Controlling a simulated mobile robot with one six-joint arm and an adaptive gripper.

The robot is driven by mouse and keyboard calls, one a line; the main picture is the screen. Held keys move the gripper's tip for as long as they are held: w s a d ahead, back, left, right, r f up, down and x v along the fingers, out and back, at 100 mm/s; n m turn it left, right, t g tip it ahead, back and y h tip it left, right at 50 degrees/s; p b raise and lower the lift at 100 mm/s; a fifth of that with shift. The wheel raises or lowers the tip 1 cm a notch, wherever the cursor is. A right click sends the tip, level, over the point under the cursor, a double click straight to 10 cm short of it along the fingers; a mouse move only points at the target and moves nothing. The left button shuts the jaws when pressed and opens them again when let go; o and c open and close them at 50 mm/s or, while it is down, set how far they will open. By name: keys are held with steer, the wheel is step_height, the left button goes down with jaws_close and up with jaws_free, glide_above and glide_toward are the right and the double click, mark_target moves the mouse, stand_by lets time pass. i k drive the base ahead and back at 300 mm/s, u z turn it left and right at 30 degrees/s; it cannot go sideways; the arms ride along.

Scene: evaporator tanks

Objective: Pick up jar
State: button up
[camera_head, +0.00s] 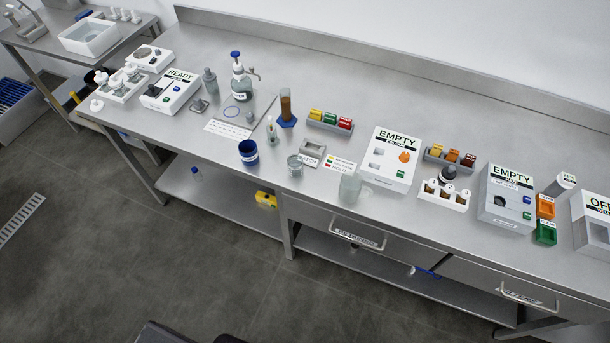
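The frame does not make clear which container is the jar. A pale, see-through jar-like container (350,187) stands near the front edge of the steel bench (420,235), left of a white box marked EMPTY. A small, low, clear round container (294,165) stands to its left. A dark blue cup (248,152) stands further left, also near the front edge. All three appear upright. My gripper is not in this view.
White instrument boxes marked READY (172,90) and EMPTY (389,160) stand on the bench. A pump bottle (239,82) and a brown-filled cylinder (286,106) stand behind the cup. A drawer handle (357,234) juts out below the bench front. The floor in front is clear.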

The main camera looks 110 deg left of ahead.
mark_target(295, 161)
steer(key=i, duration=0.55)
steer(key=k, duration=0.15)
steer(key=u, duration=2.9)
steer(key=i, duration=0.25)
steer(key=u, duration=0.15)
